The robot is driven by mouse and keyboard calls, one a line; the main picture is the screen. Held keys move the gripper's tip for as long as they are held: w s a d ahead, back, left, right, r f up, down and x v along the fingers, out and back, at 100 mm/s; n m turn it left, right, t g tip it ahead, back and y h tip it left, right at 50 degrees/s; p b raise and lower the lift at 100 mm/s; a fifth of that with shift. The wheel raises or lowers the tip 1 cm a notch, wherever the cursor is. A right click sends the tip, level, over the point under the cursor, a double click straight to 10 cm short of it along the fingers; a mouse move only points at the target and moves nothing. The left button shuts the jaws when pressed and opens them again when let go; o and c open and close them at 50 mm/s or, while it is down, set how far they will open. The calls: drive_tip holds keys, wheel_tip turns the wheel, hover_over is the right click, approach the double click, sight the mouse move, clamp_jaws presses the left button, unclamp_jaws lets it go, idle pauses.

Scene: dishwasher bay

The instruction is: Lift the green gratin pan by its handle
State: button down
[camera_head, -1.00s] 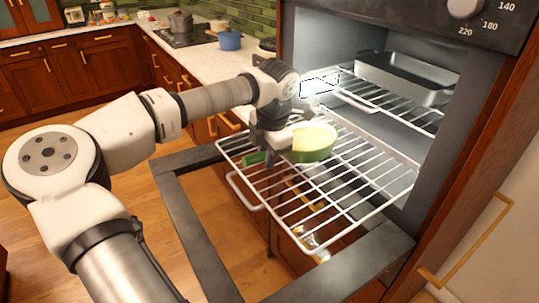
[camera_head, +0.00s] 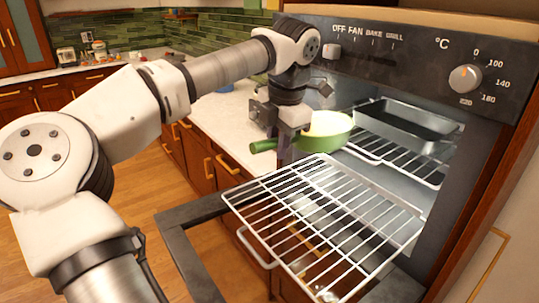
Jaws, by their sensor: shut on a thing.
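The green gratin pan (camera_head: 326,138), with a pale cream inside, hangs in the air above the pulled-out wire rack (camera_head: 318,213). Its green handle (camera_head: 264,146) points left. My gripper (camera_head: 290,143) comes down from above and is shut on the handle, close to the pan's body. The fingertips are partly hidden by the gripper's own body and the handle. The pan looks roughly level, and clear space shows between it and the front of the rack.
The open oven has a control panel with a dial (camera_head: 465,78) above it. A dark metal roasting tin (camera_head: 410,122) sits on an inner rack at right. The grey open door frame (camera_head: 190,262) lies below. A white counter (camera_head: 222,122) stands behind at left.

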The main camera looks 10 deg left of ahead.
drive_tip(key=shift+d+r, duration=0.1)
drive_tip(key=shift+r, duration=1.6)
